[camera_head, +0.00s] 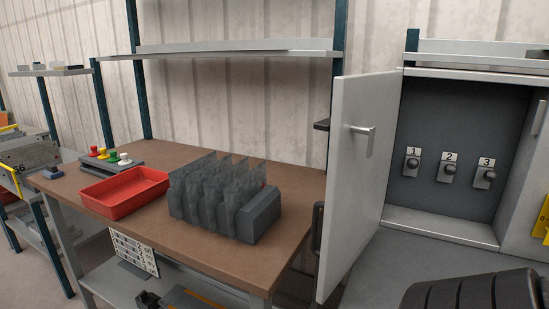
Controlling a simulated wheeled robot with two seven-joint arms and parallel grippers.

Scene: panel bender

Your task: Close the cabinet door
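The grey cabinet door (352,210) stands open on the left side of the cabinet, swung out toward me. A silver handle (362,138) is on the face that I see. The open cabinet (443,120) shows a dark grey back panel with three black knobs on small plates marked 1 (411,164), 2 (448,170) and 3 (485,176). Neither my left gripper nor my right gripper can be made out in this view.
Left of the door is a brown workbench (210,244) with a red tray (124,192), a rack of dark plates (215,195) and several coloured knobs (110,156). A shelf (240,50) hangs above. A yellow object (541,220) is at the right edge.

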